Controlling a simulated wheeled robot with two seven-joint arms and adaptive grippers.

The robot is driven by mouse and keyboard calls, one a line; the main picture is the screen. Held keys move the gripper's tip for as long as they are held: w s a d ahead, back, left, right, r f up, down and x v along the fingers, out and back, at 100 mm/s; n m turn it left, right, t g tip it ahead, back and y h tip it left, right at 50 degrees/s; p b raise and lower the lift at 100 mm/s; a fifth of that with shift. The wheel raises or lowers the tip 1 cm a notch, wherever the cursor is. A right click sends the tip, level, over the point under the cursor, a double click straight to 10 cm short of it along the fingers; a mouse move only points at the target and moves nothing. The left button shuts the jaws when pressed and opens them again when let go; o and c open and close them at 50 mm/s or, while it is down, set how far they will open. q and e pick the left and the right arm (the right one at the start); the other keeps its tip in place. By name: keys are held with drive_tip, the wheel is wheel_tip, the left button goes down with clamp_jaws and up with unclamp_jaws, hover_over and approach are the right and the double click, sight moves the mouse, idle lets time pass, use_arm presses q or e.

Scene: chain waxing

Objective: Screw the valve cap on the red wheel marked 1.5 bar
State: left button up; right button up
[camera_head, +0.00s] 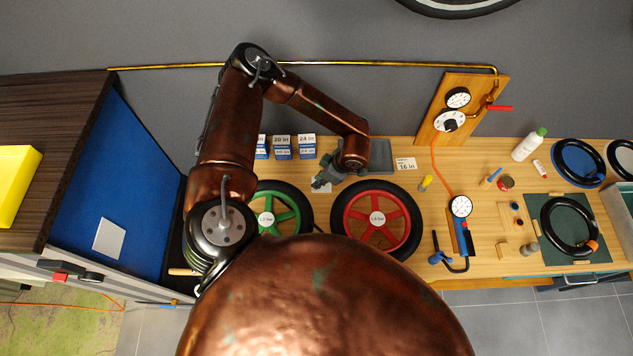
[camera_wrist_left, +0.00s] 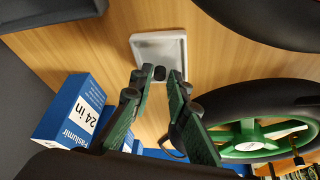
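The red wheel (camera_head: 346,222) with a black tyre lies flat on the bench; its hub label (camera_head: 377,219) is too small to read surely. My left gripper (camera_head: 322,181) is between and behind the red and green wheels. In the left wrist view, the left gripper (camera_wrist_left: 157,82) has its two green-padded fingers apart over a small pale dish (camera_wrist_left: 146,44). Small black pieces, apparently valve caps (camera_wrist_left: 159,73), lie on the dish between the fingertips; nothing is clearly gripped. The red wheel's valve cannot be made out. My right gripper is not in view.
The green wheel (camera_head: 290,215) lies left of the red one. Blue-and-white tube boxes (camera_head: 281,147) stand behind it, close to my left gripper. A grey tray (camera_head: 381,153) is behind the red wheel. A pressure gauge (camera_head: 461,206) and tools lie to the right.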

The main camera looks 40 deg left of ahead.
use_arm(q)
drive_tip(key=c, duration=0.3)
drive_tip(key=shift+c, duration=0.3)
drive_tip(key=shift+r, duration=0.15)
drive_tip(key=shift+r+b, duration=0.3)
drive_tip(key=shift+r, duration=0.2)
drive_tip(key=s+d+r+b, duration=0.3)
drive_tip(key=s+d+r, duration=0.6)
drive_tip(key=s+r, duration=0.1)
drive_tip(key=shift+s+r+b, duration=0.35)
drive_tip(key=shift+r+b, duration=0.05)
drive_tip(key=shift+r, duration=0.5)
